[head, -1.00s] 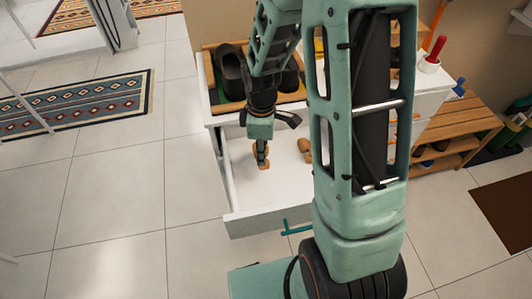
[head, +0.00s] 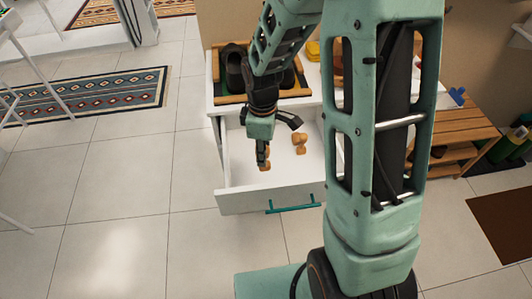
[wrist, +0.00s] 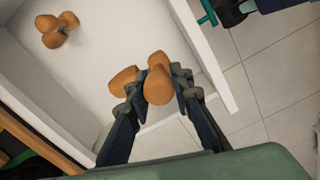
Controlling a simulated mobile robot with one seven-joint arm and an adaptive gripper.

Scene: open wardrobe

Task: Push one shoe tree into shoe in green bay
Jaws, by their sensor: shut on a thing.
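My gripper (head: 264,158) is shut on a light-brown wooden shoe tree (wrist: 158,80) inside the open white drawer (head: 245,188). The held tree also shows below the fingertips in the head view (head: 265,166). In the wrist view a second rounded wooden piece (wrist: 123,80) shows beside the left finger; I cannot tell whether it is part of the same tree. Another shoe tree (head: 299,142) lies on the drawer floor, also in the wrist view (wrist: 56,28). Dark shoes (head: 235,67) stand in a wooden tray on the cabinet. The green bay (head: 221,92) is mostly hidden.
The tray's wooden rim (head: 262,97) is behind my gripper, above the drawer. The drawer front has a teal handle (head: 293,206). A wooden rack (head: 462,130) stands at the right. Open tiled floor lies left of the drawer.

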